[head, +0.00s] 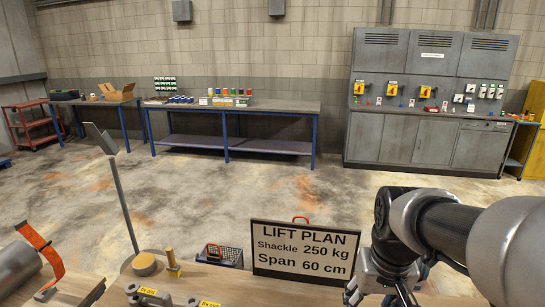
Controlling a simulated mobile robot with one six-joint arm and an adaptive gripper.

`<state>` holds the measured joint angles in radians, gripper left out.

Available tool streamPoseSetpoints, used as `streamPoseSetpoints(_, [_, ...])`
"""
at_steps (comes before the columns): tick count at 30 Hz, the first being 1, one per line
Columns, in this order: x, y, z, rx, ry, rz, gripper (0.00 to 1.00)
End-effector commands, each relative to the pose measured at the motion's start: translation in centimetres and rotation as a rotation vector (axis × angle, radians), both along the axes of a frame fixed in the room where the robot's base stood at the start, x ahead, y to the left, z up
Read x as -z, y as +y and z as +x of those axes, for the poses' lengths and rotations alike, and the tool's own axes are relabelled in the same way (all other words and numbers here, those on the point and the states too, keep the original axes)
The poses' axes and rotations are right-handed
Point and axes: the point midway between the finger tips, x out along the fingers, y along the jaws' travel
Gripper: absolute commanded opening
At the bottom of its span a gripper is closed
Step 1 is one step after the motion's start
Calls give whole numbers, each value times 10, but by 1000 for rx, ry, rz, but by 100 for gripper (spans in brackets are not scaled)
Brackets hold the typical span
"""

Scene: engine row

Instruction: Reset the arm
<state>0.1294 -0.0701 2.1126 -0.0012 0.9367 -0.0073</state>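My arm (440,228) comes in from the right edge in the head view and bends down at a dark wrist joint. My gripper (380,294) points down at the bottom edge, just right of the lift plan sign. Its fingertips are cut off by the frame, so I cannot tell whether it is open or shut. No held object shows.
A wooden bench (235,278) runs along the bottom.

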Motion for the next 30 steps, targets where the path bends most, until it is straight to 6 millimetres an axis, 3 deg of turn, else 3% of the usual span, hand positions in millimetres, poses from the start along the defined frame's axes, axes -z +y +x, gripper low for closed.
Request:
streamPoseSetpoints(6, [-25,23,-59,-47,-98,-10,51])
streamPoseSetpoints(15, [-26,42,-127,-102,-209,-15,51])
streamPoseSetpoints(21, [-22,45,-145,-118,-243,-14,51])
streamPoseSetpoints(30, [-21,46,-147,-119,-246,-15,51])
